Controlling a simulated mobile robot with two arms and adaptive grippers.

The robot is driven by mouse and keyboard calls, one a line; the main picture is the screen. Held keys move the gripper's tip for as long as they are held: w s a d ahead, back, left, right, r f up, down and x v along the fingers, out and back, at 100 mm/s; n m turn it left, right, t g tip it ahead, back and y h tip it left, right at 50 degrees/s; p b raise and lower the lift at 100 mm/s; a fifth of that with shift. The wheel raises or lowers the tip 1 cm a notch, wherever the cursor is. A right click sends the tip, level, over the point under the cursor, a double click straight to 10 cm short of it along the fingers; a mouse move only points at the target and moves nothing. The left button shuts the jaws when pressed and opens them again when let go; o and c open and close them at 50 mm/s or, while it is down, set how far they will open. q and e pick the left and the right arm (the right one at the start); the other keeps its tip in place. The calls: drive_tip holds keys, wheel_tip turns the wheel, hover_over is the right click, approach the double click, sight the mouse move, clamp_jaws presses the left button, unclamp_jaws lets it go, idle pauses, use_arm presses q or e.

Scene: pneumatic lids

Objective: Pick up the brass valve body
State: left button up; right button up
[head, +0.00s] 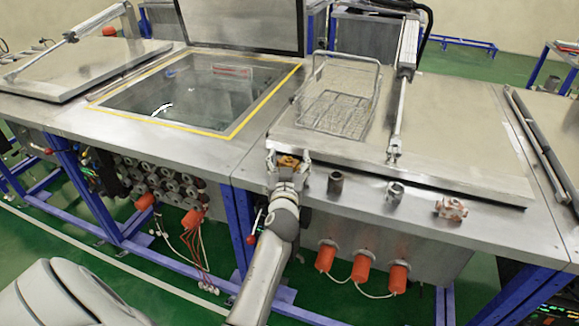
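The brass valve body (288,161) is a small yellow-orange piece at the front of the steel bench top, near the left edge of the flat lid.
Right of my gripper, a dark steel cylinder (335,184), a silver fitting (395,193) and a copper-coloured fitting (451,209) stand along the front ledge. A wire basket (341,98) sits on the lid behind. An open tank with a yellow rim (232,134) lies to the left.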

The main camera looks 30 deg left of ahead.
use_arm(q)
drive_tip(key=shift+a+f, duration=0.15)
drive_tip(key=shift+f, duration=0.15)
drive_tip(key=shift+c, duration=2.1)
drive_tip(key=shift+w+r, duration=0.1)
